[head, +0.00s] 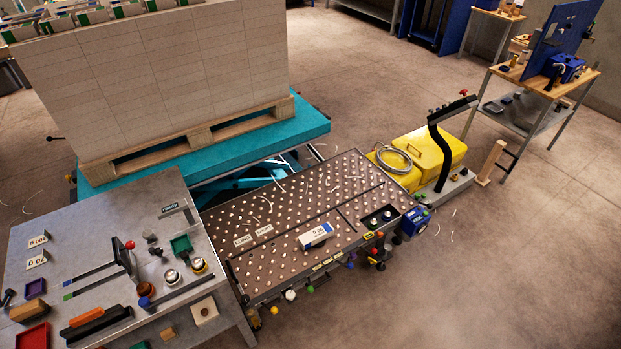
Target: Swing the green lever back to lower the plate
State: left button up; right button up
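The perforated brown plate (320,195) of this table is dotted with many light studs. A small white and blue pack (315,235) lies on it near the front edge. Neither of my grippers is in view.
A tall block of stacked reams (170,80) stands on a wooden pallet (190,141) over a teal lift table (290,124). A grey bench (95,230) with trays and a red-knobbed lever is at left. Yellow cases (430,153) and a black upright handle (440,150) stand at right. Floor at lower right is clear.

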aim_at(309, 289)
jog(key=i+j, duration=0.25)
jog(key=i+l+u, duration=0.1)
jog(key=l+u, duration=0.15)
jog(key=l, duration=0.25)
jog(key=i+l+u, duration=0.1)
jog(key=l+u, duration=0.15)
jog(key=l, duration=0.25)
jog(key=l+u, duration=0.25)
jog(key=l, duration=0.25)
jog(key=l+u, duration=0.3)
jog(key=l, duration=0.2)
jog(key=k+l+u, duration=0.1)
jog(key=l+u, duration=0.15)
jog(key=l, duration=0.25)
jog(key=k+l+u, duration=0.1)
jog(key=l+u, duration=0.15)
jog(key=l, duration=0.25)
jog(key=k+l+u, duration=0.25)
jog(key=l, duration=0.25)
jog(key=k+l+u, duration=0.1)
jog(key=l+u, duration=0.15)
jog(key=l, duration=0.2)
